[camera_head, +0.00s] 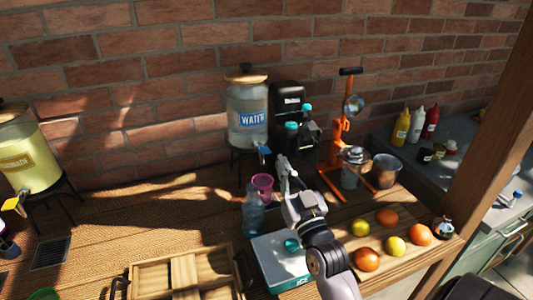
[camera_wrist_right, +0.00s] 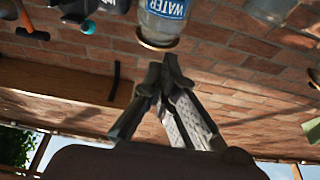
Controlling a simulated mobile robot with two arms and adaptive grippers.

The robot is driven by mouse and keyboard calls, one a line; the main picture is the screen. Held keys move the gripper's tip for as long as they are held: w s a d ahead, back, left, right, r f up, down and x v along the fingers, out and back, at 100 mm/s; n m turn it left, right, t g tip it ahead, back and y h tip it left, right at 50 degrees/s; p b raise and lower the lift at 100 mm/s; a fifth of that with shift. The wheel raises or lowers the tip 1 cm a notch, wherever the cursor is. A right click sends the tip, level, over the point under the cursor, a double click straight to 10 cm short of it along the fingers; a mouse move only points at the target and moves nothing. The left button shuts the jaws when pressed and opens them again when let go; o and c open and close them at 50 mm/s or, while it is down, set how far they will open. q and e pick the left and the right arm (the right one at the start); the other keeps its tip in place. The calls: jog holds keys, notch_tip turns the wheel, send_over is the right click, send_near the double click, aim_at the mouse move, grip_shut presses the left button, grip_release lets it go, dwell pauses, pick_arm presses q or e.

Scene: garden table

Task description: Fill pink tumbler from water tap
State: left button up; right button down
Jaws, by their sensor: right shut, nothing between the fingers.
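The pink tumbler (camera_head: 263,187) stands on the wooden table below the water dispenser (camera_head: 246,105), close under its blue tap (camera_head: 264,150). Whether it holds water I cannot tell. My right gripper (camera_head: 282,166) is shut and empty, just right of the tumbler and near the tap, apart from the tumbler as far as I can see. In the right wrist view the picture is upside down; the shut fingertips (camera_wrist_right: 168,62) point towards the dispenser with its WATER label (camera_wrist_right: 166,10). The tumbler is not visible there. My left gripper is not in view.
A clear bluish bottle (camera_head: 253,217) stands in front of the tumbler. A black machine (camera_head: 290,110) and an orange press (camera_head: 339,130) stand right of the dispenser. A yellow drink dispenser (camera_head: 28,155) is at far left. Fruit lies on a board (camera_head: 385,266) at right.

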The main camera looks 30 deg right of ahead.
notch_tip(320, 180, up, 4)
jog(key=p, duration=0.4)
send_over(262, 148)
jog(key=s, duration=0.4)
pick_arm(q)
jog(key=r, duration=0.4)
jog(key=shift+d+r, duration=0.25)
pick_arm(e)
notch_tip(262, 148, down, 5)
jog(key=shift+r, duration=0.1)
jog(key=shift+a, duration=0.1)
